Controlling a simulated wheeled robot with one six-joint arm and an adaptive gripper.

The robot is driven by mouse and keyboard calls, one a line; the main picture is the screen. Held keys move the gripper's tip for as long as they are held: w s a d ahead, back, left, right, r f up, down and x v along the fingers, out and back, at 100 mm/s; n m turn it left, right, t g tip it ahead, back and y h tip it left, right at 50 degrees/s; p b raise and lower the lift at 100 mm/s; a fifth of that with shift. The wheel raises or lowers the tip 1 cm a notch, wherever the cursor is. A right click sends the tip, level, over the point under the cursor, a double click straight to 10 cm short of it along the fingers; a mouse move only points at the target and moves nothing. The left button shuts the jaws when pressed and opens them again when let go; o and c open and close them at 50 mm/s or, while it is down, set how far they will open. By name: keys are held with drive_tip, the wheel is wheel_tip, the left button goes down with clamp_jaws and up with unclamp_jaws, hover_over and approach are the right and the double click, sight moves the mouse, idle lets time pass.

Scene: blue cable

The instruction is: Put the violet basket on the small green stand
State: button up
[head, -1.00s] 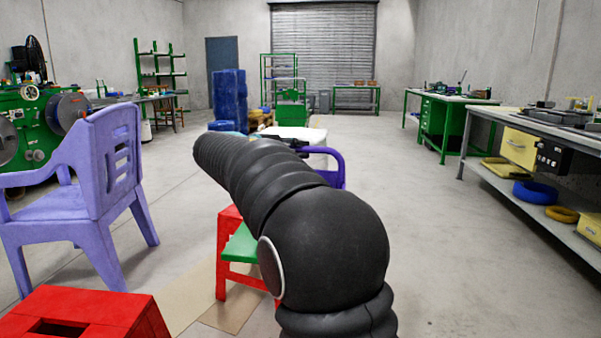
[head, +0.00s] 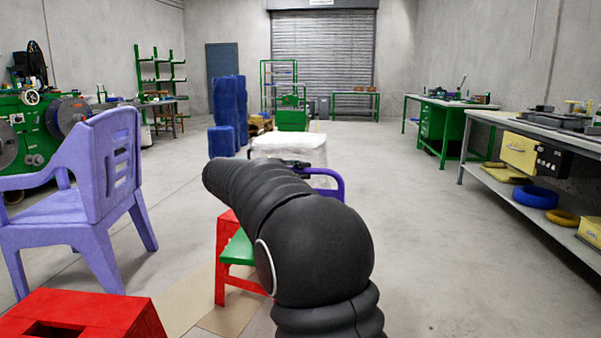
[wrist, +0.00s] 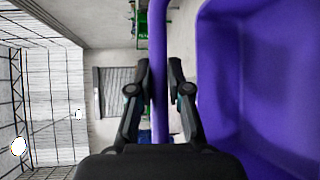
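The violet basket shows in the head view only as its curved handle (head: 339,187), beyond my arm; its body is hidden there. In the wrist view the basket (wrist: 265,80) fills the right side, with its inside visible. My gripper (wrist: 160,78) has its two fingers closed on either side of the basket's handle. In the head view my gripper (head: 297,165) is a small dark shape at the arm's far end. The small green stand (head: 238,250), with a green top and red legs, stands on the floor, partly hidden behind my arm.
A violet chair (head: 85,205) stands at left and a red stool (head: 85,315) at front left. A white wrapped block (head: 290,148) stands beyond the gripper. A workbench (head: 540,140) lines the right. The floor between stand and workbench is clear.

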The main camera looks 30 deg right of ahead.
drive_tip(key=o, duration=0.4)
drive_tip(key=shift+r, duration=0.1)
drive_tip(key=p+v, duration=0.1)
drive_tip(key=v, duration=1.1)
drive_tip(key=s+d+f+m+y, duration=0.1)
drive_tip(key=s+f+y, duration=0.35)
drive_tip(key=s, duration=0.45)
drive_tip(key=s+f+y, duration=0.3)
drive_tip(key=s+f, duration=0.2)
drive_tip(key=s, duration=0.4)
drive_tip(key=s+a+f+m+y, duration=0.1)
drive_tip(key=s+a+f+y, duration=0.1)
drive_tip(key=s+a+f, duration=0.1)
drive_tip(key=s+a+f+m+y, duration=0.1)
drive_tip(key=s+a+f+y, duration=0.2)
drive_tip(key=s, duration=0.5)
drive_tip(key=s+a+f+m+t+y, duration=0.1)
drive_tip(key=s+a+f+y, duration=0.2)
drive_tip(key=s+f, duration=0.2)
drive_tip(key=shift+s+a+f+m, duration=0.2)
drive_tip(key=shift+a+f+m, duration=0.1)
drive_tip(key=shift+a+f, duration=0.1)
